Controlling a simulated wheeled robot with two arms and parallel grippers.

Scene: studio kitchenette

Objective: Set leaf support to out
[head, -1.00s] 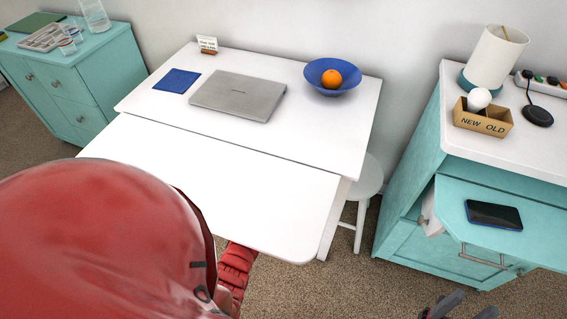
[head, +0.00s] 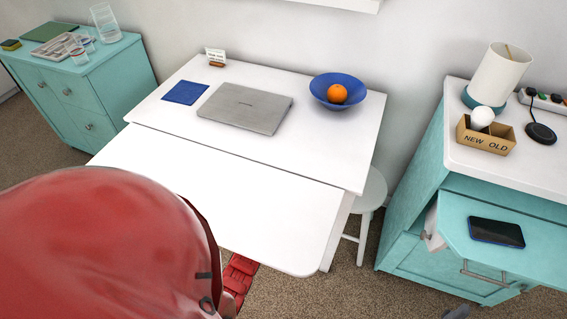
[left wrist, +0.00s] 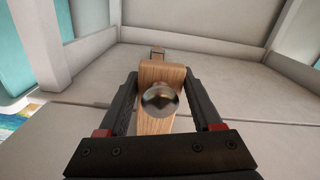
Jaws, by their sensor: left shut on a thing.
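The white table (head: 300,132) has a front leaf (head: 215,190) that looks about level with the top, with a seam between them. The leaf support (left wrist: 176,72) is a wooden bar with a round metal knob (left wrist: 160,100), seen in the left wrist view among the table's white underside parts. My left gripper (left wrist: 161,80) is shut on the leaf support, one black finger on each side of the bar. Only a dark tip of my right gripper (head: 457,312) shows at the bottom edge.
On the table are a laptop (head: 245,108), a blue cloth (head: 185,93), a small sign (head: 216,56) and a blue bowl (head: 328,90) with an orange. A stool (head: 372,190) stands beside it. A teal cabinet has an open drawer (head: 462,250) holding a phone.

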